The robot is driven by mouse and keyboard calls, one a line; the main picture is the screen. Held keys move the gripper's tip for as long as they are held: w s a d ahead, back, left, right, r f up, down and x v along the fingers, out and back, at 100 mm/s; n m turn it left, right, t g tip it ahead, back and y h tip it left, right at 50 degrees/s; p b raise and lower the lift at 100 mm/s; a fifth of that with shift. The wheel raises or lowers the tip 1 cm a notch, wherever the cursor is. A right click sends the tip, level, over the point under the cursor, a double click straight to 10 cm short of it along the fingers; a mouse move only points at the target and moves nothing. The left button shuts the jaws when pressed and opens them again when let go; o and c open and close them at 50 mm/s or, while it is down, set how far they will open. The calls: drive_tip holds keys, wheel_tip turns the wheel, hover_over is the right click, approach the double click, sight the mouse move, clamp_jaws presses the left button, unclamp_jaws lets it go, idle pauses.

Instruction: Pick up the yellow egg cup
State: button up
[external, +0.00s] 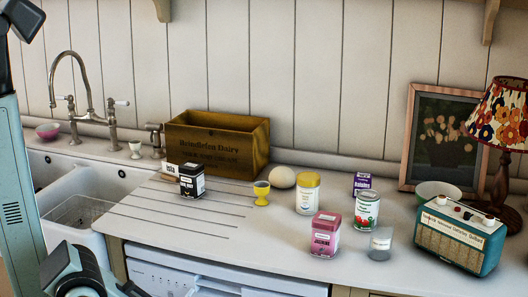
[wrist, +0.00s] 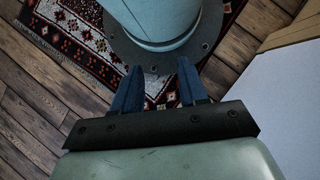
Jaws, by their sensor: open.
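The yellow egg cup (external: 262,193) stands upright on the white worktop in the external view, in front of the wooden crate and left of a yellow-lidded jar. It does not show in the wrist view. My gripper (wrist: 156,84) shows in the wrist view with its two blue fingers apart and nothing between them. It points down over the floor and my own base, away from the worktop. In the external view my arm is at the left edge, far from the egg cup, and I cannot make out the fingers there.
Near the egg cup are a wooden crate (external: 255,150), a pale egg-shaped object (external: 282,177), the yellow-lidded jar (external: 307,196), a black tin (external: 192,182) and a pink tin (external: 325,238). A radio (external: 462,236) and lamp (external: 505,115) stand right. The sink (external: 85,195) is left. Worktop in front of the cup is clear.

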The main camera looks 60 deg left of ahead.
drive_tip(key=o, duration=0.7)
drive_tip(key=shift+w, duration=0.1)
